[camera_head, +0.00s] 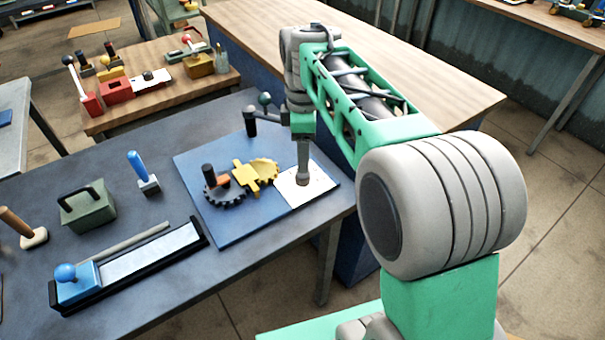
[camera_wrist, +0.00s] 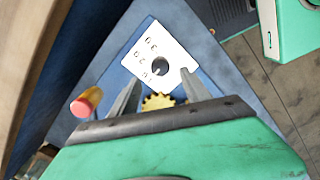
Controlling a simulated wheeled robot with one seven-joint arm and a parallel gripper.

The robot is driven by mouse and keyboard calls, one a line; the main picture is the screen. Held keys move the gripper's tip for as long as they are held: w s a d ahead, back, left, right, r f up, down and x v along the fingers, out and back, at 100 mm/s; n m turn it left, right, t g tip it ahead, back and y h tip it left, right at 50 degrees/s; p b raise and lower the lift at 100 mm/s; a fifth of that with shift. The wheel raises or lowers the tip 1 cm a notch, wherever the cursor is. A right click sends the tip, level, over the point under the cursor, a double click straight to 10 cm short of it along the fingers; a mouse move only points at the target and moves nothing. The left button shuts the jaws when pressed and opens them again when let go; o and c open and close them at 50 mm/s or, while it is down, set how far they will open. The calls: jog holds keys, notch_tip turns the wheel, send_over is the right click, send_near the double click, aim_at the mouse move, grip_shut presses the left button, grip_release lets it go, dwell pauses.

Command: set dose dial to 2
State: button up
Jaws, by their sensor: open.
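The dose dial is a dark round knob (camera_wrist: 160,66) on a white plate (camera_wrist: 168,42) with printed numbers along one side. The numbers are too small to read surely, and I cannot tell which one the knob points at. In the head view the white plate (camera_head: 318,188) lies at the right end of a blue board (camera_head: 235,222). My gripper (camera_head: 303,178) points down over the plate and hides the knob there. In the wrist view my gripper (camera_wrist: 161,79) is open, with its two fingers apart and the knob showing between and beyond their tips. Contact cannot be told.
A yellow gear piece (camera_head: 254,173) and a black gear (camera_head: 226,192) sit beside the plate. A black crank handle (camera_head: 250,122) rises behind. A blue-handled tool (camera_head: 140,168), a green box (camera_head: 88,207) and a long black tray (camera_head: 199,240) are further left.

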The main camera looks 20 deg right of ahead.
aim_at(303, 178)
notch_tip(303, 178, down, 7)
jog(key=shift+r, duration=0.15)
jog(key=shift+c, duration=0.2)
grip_shut()
dwell(0.4)
